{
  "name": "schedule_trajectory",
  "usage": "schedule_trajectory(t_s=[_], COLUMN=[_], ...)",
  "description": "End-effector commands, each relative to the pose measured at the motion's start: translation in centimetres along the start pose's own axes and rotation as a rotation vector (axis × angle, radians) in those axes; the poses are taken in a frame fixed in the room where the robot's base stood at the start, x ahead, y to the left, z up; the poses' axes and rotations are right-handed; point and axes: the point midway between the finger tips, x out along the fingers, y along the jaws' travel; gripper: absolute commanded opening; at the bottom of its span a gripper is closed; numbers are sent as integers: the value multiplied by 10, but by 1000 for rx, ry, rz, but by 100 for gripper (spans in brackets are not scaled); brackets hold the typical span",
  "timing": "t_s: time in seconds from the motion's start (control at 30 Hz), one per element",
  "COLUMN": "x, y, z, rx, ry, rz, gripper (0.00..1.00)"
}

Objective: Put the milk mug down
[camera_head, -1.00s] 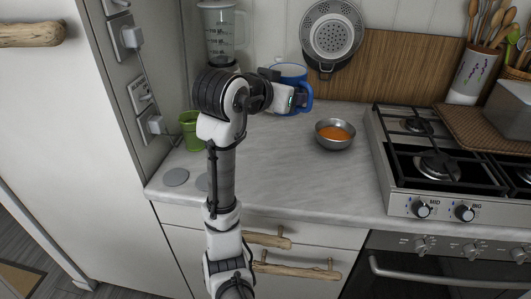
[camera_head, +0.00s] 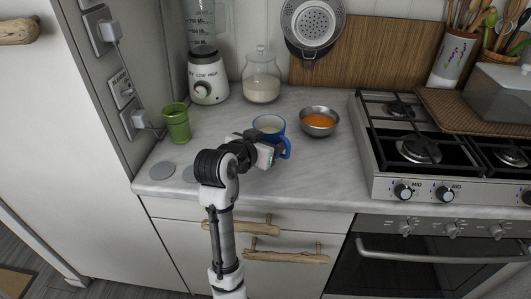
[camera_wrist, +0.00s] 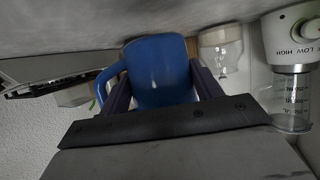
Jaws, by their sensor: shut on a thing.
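The milk mug (camera_head: 268,124) is blue with a pale inside, and its handle points to the right in the head view. My gripper (camera_head: 269,150) is shut on the mug over the marble countertop, in front of the steel bowl. In the wrist view the blue mug (camera_wrist: 160,72) sits between the two dark fingers of my gripper (camera_wrist: 163,90). The mug looks upright and low, close to the countertop. I cannot tell whether its base touches the surface, since my gripper hides part of it.
A steel bowl with orange contents (camera_head: 319,122) stands just behind right of the mug. A green cup (camera_head: 176,122), a blender (camera_head: 207,75) and a glass jar (camera_head: 261,78) stand left and behind. The gas stove (camera_head: 420,150) is at right. The countertop (camera_head: 310,180) front right is clear.

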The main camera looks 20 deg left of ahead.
Motion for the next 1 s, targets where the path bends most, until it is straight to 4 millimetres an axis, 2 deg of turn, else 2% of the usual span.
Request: schedule_trajectory(t_s=[0.33, 0.77, 0.8, 0.93, 1.0], x=[13, 16, 16, 16, 16], y=[0, 0, 0, 0, 0], z=[33, 39, 39, 38, 38], rx=[-3, 1, 0, 0, 0], ry=[1, 2, 0, 0, 0], rz=[-1, 0, 0, 0, 0], gripper=[2, 2, 68, 85, 86])
